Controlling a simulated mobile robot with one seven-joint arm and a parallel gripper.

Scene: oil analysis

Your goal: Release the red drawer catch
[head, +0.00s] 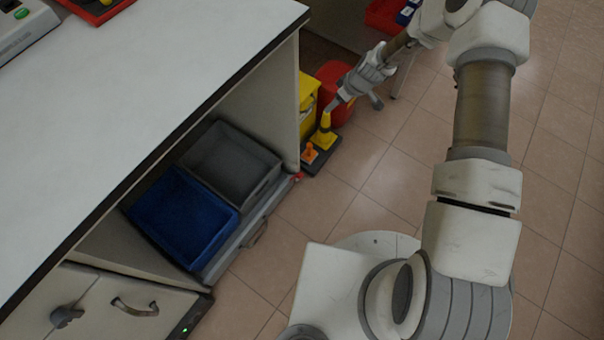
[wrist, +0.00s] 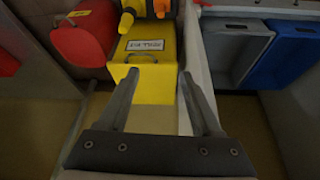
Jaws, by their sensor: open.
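The red drawer catch (head: 298,176) is a small red piece at the far front corner of the low grey drawer (head: 244,236) in the head view. I cannot make it out clearly in the wrist view. The drawer sits under the white counter and carries a grey bin (head: 232,160) and a blue bin (head: 182,215). My gripper (head: 331,106) is beyond the catch, above a yellow and orange item on a dark base. In the wrist view my gripper (wrist: 158,76) is open and empty, its fingers pointing towards a yellow box.
The yellow box (wrist: 145,65) with a label and a red container (wrist: 86,36) stand near the fingers. The counter's pale side panel (wrist: 194,50) rises between the box and the bins. The dark base (head: 322,153) with yellow and orange pieces lies near the catch. Tiled floor (head: 375,195) is clear.

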